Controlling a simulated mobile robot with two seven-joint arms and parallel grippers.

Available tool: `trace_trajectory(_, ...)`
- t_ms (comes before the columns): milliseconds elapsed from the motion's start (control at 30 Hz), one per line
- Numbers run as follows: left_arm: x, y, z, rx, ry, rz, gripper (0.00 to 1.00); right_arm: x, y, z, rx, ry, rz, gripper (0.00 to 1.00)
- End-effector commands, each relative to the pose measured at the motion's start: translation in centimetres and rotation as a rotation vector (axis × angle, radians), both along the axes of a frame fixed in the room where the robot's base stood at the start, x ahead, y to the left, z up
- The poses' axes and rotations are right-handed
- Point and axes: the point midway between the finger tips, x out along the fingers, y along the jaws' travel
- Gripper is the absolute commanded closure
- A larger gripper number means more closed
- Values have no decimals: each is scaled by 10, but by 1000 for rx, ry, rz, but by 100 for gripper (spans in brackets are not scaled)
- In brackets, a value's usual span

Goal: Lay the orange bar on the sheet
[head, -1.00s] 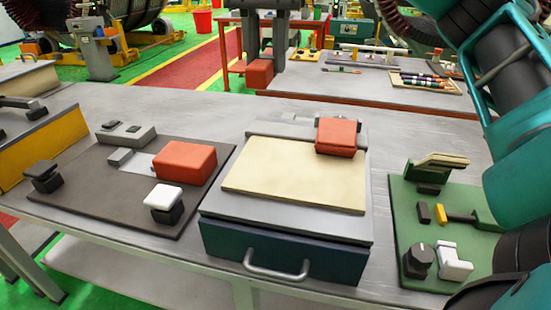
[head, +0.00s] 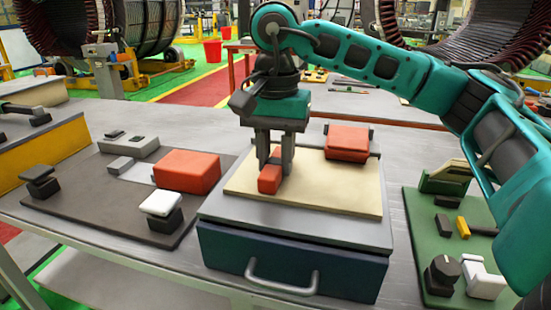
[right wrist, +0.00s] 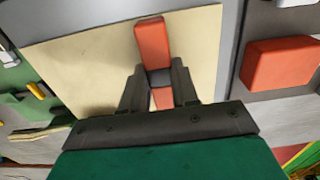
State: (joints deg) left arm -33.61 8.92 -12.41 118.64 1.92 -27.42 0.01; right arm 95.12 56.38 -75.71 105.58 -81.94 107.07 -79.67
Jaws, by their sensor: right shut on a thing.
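The orange bar (head: 269,180) is between the fingers of my right gripper (head: 275,167), which is shut on it. The bar is over the front left part of the cream sheet (head: 335,190), very low. I cannot tell whether it touches the sheet. In the right wrist view the bar (right wrist: 152,45) sticks out beyond the fingers (right wrist: 159,74), over the sheet (right wrist: 75,62). The sheet lies flat on a grey plate on top of a dark blue drawer box. My left gripper is not in view.
An orange block (head: 347,139) sits at the sheet's back right corner. Another orange block (head: 187,171) and a white-topped knob (head: 161,204) stand on the dark mat (head: 85,203) to the left. A green board (head: 425,215) with small fittings is to the right.

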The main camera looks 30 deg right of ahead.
Motion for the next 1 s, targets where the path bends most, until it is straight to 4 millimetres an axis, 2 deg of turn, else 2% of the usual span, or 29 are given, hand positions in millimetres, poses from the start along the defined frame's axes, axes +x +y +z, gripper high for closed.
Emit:
trace_trajectory(333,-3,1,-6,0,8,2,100,0,0,-4,0,-1,0,100)
trace_trajectory(367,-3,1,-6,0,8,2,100,0,0,-4,0,-1,0,69)
trace_trajectory(600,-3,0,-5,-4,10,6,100,0,0,-3,0,-1,0,46)
trace_trajectory(867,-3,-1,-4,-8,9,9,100,0,0,-1,1,-2,0,45)
trace_trajectory(1000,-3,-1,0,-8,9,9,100,1,0,11,2,-5,-1,45)
